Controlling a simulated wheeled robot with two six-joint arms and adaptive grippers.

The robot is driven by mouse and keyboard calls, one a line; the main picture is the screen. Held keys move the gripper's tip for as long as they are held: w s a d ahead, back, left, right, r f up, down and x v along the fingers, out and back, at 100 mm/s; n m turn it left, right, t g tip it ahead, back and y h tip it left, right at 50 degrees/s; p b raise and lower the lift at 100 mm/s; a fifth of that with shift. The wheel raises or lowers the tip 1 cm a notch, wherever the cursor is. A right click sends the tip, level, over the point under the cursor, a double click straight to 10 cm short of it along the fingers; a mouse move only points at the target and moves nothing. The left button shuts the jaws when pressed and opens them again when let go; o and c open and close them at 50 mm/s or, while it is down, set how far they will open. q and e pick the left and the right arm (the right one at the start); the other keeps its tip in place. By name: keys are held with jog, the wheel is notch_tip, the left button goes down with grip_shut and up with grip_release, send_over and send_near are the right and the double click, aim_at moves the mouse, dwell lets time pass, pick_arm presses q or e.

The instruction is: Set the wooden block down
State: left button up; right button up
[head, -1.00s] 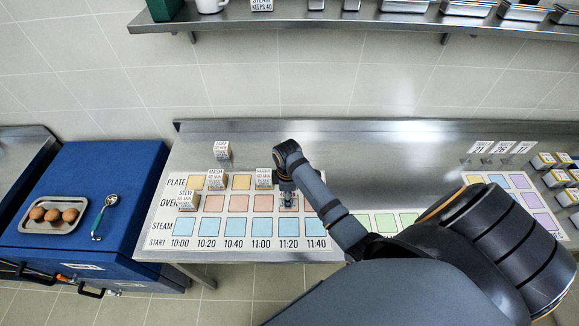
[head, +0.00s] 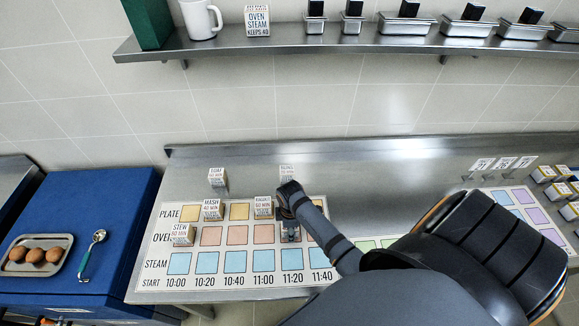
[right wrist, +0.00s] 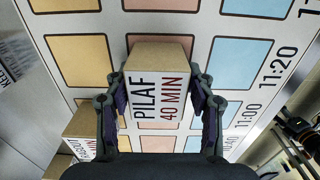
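The wooden block (right wrist: 160,85), labelled PILAF 40 MIN, is between the two fingers of my right gripper (right wrist: 160,108) in the right wrist view. The fingers are shut against its sides. It is upright over the pink OVEN square of the 11:20 column on the printed board (head: 150,284). I cannot tell whether its base touches the board. In the head view my right gripper (head: 290,232) is over that same square, with the block mostly hidden by the gripper and arm. My left gripper is not in view.
The blue STEAM squares in front are clear.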

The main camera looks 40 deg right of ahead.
jog(key=shift+o, duration=0.9)
jog(key=shift+s+r, duration=0.1)
jog(key=shift+d, duration=0.1)
jog(key=shift+w, duration=0.25)
notch_tip(320, 180, up, 5)
jog(key=shift+s+f+b, duration=0.1)
jog(key=shift+s+b, duration=0.05)
jog(key=shift+b, duration=0.6)
notch_tip(320, 180, up, 6)
jog(key=shift+r+b, duration=0.2)
jog(key=shift+b, duration=0.45)
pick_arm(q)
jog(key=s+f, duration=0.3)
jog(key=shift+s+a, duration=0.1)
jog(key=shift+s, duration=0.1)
pick_arm(e)
jog(key=shift+r, duration=0.4)
jog(key=shift+f, duration=0.1)
